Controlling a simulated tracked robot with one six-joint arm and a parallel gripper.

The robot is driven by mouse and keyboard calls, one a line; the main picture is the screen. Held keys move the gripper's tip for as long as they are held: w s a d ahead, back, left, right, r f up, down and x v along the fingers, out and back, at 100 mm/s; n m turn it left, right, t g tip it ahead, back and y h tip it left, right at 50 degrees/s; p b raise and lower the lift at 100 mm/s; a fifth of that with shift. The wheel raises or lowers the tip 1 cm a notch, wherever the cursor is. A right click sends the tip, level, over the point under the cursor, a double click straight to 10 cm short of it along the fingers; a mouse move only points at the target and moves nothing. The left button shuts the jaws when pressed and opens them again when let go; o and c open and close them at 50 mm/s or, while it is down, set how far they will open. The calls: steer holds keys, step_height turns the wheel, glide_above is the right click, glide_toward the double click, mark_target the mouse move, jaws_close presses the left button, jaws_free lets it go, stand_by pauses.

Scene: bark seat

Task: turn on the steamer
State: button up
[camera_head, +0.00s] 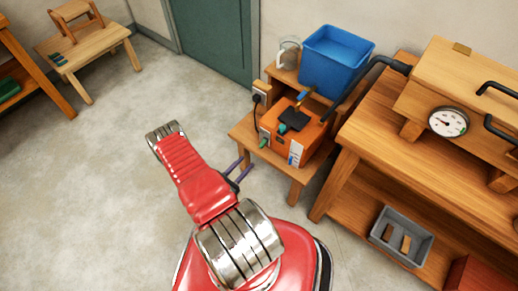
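The steamer (287,136) is an orange box with a black top piece on a small wooden table right of centre. A green-blue part sits near its top, a green part is low on its left side, and a white label is on its front. I cannot make out which part is its switch. A black hose runs from it to the wooden box (460,85) at right. My gripper (241,171) shows as two thin purple fingers beside my red arm, left of the table. The fingers look apart, with nothing seen between them. Its base is hidden behind my arm.
A blue bin (336,62) and a clear jug (288,52) stand behind the steamer. A socket with a cord (260,94) is at its left. The bench (372,135) at right bears the wooden box with its gauge (448,122). The floor at left is clear.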

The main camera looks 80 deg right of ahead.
mark_target(263, 144)
steer(key=x, duration=1.1)
steer(key=shift+d, duration=0.1)
steer(key=shift+c, duration=0.5)
jaws_close()
